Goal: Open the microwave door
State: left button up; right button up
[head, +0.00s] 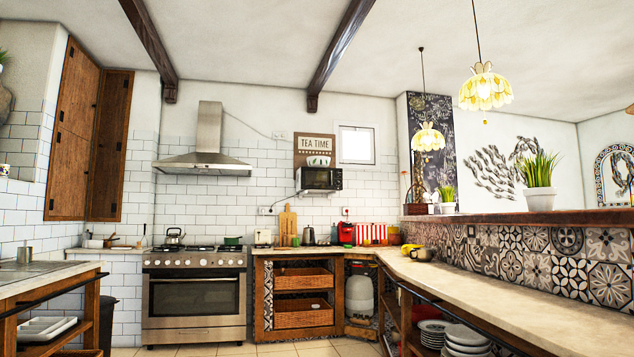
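The microwave (319,179) is a small silver and black box on the back wall, above the counter and right of the range hood. Its dark door faces me and looks shut. A bowl-like item (318,161) sits on top of it. The microwave is far across the room. Neither of my grippers shows in the head view.
A steel oven range (194,296) stands at the back left under the hood (205,150). A long counter (480,294) runs along the right side, with stacked plates (465,338) below. A sink counter (38,277) is at the left. The tiled floor between is clear.

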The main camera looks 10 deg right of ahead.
aim_at(312, 177)
jog(key=i+z, duration=0.25)
jog(key=i, duration=5.9)
jog(key=l+z, duration=0.05)
jog(key=l, duration=0.2)
